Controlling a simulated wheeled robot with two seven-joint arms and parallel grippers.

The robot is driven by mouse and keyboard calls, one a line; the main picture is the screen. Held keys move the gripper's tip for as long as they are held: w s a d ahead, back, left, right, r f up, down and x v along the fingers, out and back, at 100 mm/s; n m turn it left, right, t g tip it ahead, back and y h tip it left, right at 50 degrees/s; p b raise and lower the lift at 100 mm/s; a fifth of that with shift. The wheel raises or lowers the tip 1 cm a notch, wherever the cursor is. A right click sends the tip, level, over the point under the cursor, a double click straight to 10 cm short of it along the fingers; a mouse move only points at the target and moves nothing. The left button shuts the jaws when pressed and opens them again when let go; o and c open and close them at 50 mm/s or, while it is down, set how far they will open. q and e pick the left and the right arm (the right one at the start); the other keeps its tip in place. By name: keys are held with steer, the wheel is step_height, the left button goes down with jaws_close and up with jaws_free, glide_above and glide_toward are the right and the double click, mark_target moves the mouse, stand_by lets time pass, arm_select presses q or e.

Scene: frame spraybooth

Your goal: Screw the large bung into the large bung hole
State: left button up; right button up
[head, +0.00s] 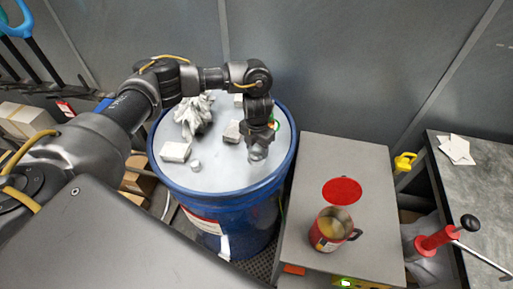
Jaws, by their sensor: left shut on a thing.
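A blue drum (222,203) with a pale grey top stands at the centre. My left arm reaches over it from the left. My left gripper (258,147) points down over the right part of the drum top and is shut on a small grey thing, apparently the large bung (258,154). I cannot tell whether the bung touches the top. The large bung hole is not visible; the gripper and bung may cover it. A small round grey piece (196,166) lies on the front left of the top. My right gripper is not in view.
On the drum top are a crumpled grey rag (193,114) and pale blocks (175,152). A grey cabinet (318,165) to the right holds a red mug (327,232) and a red disc (342,191). A dark bench (485,190) stands far right. Grey walls close the back.

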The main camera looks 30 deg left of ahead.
arm_select(q)
steer(key=m, duration=0.1)
steer(key=m+b, duration=0.1)
steer(key=shift+f+m, duration=0.2)
steer(key=shift+m, duration=0.1)
steer(key=shift+r+m, duration=0.2)
steer(key=shift+m, duration=0.4)
steer(key=shift+f+m+b, duration=0.2)
steer(key=shift+m+b, duration=0.6)
steer(key=shift+b, duration=0.15)
steer(key=shift+m+b, duration=0.3)
steer(key=shift+m, duration=0.3)
steer(key=shift+r+m+b, duration=0.1)
steer(key=shift+m+b, duration=0.2)
steer(key=shift+m, duration=0.5)
